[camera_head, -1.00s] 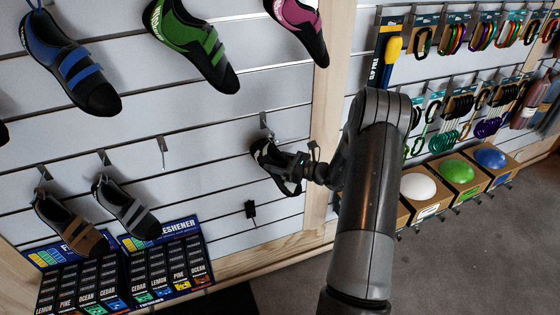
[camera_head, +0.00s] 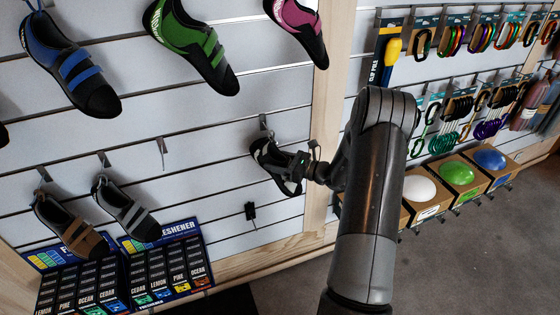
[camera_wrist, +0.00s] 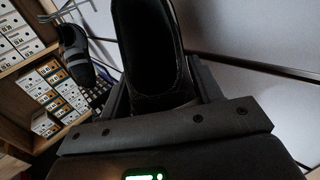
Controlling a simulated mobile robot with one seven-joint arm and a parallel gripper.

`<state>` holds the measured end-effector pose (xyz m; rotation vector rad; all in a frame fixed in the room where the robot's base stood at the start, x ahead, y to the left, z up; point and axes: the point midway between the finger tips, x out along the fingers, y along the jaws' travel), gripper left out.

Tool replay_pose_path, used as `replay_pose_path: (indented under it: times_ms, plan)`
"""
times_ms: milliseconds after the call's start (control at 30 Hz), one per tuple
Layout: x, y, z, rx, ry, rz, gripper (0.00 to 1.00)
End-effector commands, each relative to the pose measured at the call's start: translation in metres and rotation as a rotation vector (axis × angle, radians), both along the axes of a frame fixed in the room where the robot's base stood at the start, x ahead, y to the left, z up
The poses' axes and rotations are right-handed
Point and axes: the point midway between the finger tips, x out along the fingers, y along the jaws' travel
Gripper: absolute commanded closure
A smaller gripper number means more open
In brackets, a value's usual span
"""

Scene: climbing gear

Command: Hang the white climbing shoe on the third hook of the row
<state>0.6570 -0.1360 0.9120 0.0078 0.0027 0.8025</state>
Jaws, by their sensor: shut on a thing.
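The white climbing shoe (camera_head: 268,160), white and black, is at the slatted wall just below a hook (camera_head: 265,125) at the right end of the panel. My gripper (camera_head: 297,166) is shut on it from the right. In the wrist view the shoe's dark opening (camera_wrist: 150,45) lies between my fingers. Whether its loop is still on that hook cannot be told. In the row to the left, a brown shoe (camera_head: 65,222) hangs on the first hook and a grey shoe (camera_head: 128,212) on the second. The third hook (camera_head: 162,148) is bare.
Blue (camera_head: 72,65), green (camera_head: 190,45) and pink (camera_head: 298,25) shoes hang above. Freshener boxes (camera_head: 165,265) stand below the brown and grey shoes. A small black item (camera_head: 250,211) is on the wall below left of the held shoe. A wooden post (camera_head: 322,120) stands right of the panel.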

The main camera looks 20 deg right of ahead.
Motion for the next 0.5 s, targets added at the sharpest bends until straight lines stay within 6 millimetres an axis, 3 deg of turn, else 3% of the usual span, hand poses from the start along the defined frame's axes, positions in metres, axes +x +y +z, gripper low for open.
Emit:
replay_pose_path:
  times_ms: [500]
  plan:
    - [-0.017,-0.001,0.002,0.001,-0.001,-0.001,0.70]
